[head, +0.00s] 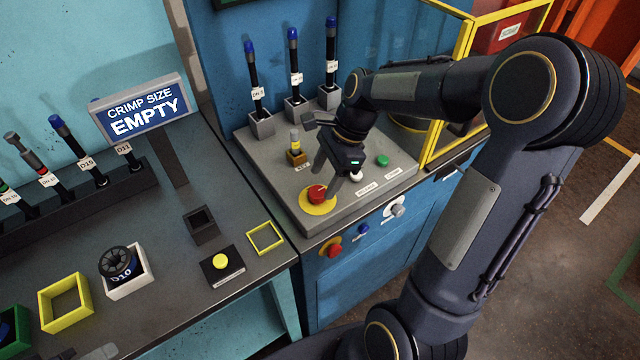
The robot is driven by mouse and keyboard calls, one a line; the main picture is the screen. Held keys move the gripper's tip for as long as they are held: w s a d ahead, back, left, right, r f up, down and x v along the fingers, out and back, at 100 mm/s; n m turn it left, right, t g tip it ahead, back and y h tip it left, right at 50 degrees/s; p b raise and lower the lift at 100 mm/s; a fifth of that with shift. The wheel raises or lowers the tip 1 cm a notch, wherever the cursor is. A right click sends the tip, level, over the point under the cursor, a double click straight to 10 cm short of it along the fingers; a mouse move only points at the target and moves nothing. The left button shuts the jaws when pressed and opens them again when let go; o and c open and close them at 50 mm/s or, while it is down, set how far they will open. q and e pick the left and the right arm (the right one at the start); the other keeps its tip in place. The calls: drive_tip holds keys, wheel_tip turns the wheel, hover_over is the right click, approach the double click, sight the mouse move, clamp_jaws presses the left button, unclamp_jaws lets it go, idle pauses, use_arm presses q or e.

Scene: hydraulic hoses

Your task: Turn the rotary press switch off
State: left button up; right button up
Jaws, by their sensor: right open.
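A grey control panel (270,165) on the blue cabinet carries a red knob (317,193) on a yellow disc, a white button (356,178) and a green button (383,160). On the cabinet front below are a red knob (334,249) with yellow around it, a small blue knob (362,231) and a grey-white knob (396,210). I cannot tell for sure which one is the rotary press switch. My right gripper (345,188) is open and points down over the panel, just right of the red knob on top. Contact is unclear. My left gripper is not in view.
Several blue-topped levers (294,70) stand at the panel's back. A yellow-framed guard (452,60) is behind my right arm. On the left bench are a "CRIMP SIZE EMPTY" sign (140,108), a yellow button box (222,264) and a die holder (126,274). Floor is open at right.

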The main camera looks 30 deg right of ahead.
sight(317, 191)
drive_tip(key=shift+x, duration=1.2)
drive_tip(key=shift+a+f, duration=0.25)
drive_tip(key=shift+f, duration=0.2)
drive_tip(key=shift+c, duration=0.3)
drive_tip(key=c, duration=0.9)
